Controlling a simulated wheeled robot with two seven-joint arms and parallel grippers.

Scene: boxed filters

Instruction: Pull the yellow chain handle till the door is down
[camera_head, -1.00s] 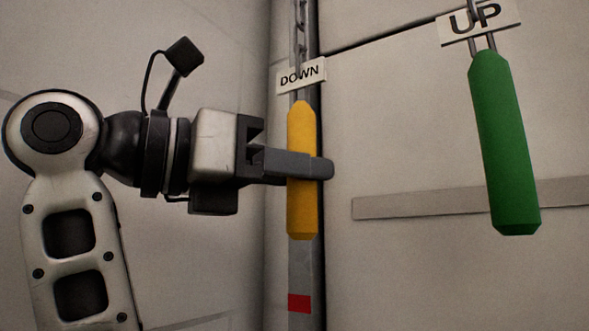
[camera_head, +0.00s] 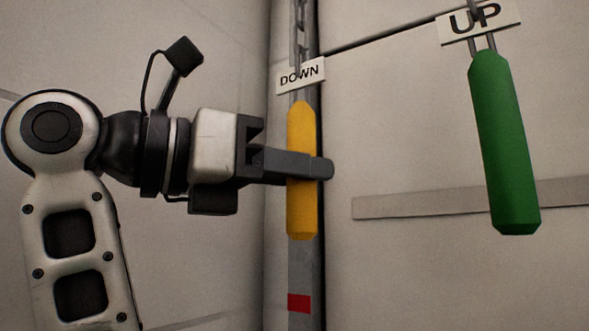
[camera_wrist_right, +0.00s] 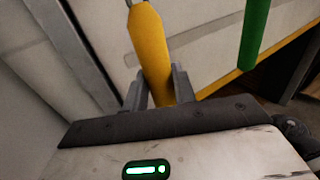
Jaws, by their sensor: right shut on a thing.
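The yellow handle (camera_head: 302,215) hangs upright from a chain (camera_head: 299,35) with a DOWN sign (camera_head: 301,76) just above it. My right gripper (camera_head: 320,168) reaches in from the left and is shut around the handle's middle. In the right wrist view, the yellow handle (camera_wrist_right: 150,40) stands between the two fingers of my right gripper (camera_wrist_right: 158,90). A yellow-edged panel, perhaps the door (camera_wrist_right: 220,85), shows behind it with a dark opening below at the right. My left gripper is not in view.
A green handle (camera_head: 505,150) hangs to the right under an UP sign (camera_head: 477,20); it also shows in the right wrist view (camera_wrist_right: 254,35). A grey post with a red mark (camera_head: 299,302) runs behind the yellow handle. Pale walls lie close behind.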

